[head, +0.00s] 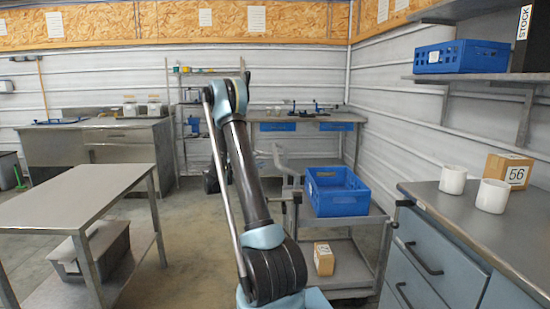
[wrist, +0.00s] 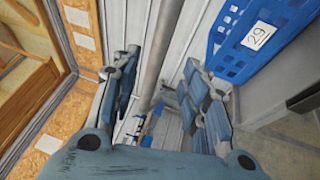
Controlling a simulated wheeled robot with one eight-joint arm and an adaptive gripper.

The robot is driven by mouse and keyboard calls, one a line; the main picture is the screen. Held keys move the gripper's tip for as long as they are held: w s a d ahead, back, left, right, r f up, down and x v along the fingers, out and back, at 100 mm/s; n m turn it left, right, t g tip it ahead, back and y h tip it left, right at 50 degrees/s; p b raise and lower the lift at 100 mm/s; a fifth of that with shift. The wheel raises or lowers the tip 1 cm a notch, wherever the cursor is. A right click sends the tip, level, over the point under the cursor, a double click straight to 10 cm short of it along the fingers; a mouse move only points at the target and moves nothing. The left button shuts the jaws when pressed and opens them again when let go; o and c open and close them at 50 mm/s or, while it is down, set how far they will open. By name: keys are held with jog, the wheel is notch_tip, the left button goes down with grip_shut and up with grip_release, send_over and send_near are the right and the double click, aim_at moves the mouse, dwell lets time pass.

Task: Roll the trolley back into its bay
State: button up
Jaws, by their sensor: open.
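The trolley (head: 372,226) stands right of centre in the head view, close to the grey-blue drawer cabinet. A blue crate (head: 340,194) is on its top shelf and a small cardboard box (head: 323,259) is on its lower shelf. My arm covers the trolley's left side. In the wrist view my gripper (wrist: 162,60) is open, its fingers spread. A grey bar (wrist: 164,32) shows between the fingers; I cannot tell whether it belongs to the trolley or lies behind it, and no contact shows. I cannot make out the fingertips in the head view. No bay is clearly marked.
The drawer cabinet (head: 435,262) with white mugs on top borders the right side. A steel table (head: 75,194) stands at left, and a workbench (head: 325,117) lines the back wall. Floor is open between table and arm. A crate labelled 29 (wrist: 238,50) fills the wrist view's upper right.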

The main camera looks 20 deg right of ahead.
aim_at(276, 154)
jog(key=x, duration=0.9)
jog(key=shift+d+r, duration=0.1)
jog(key=shift+d, duration=0.15)
jog(key=shift+c, duration=0.2)
grip_shut()
jog(key=shift+d, duration=0.15)
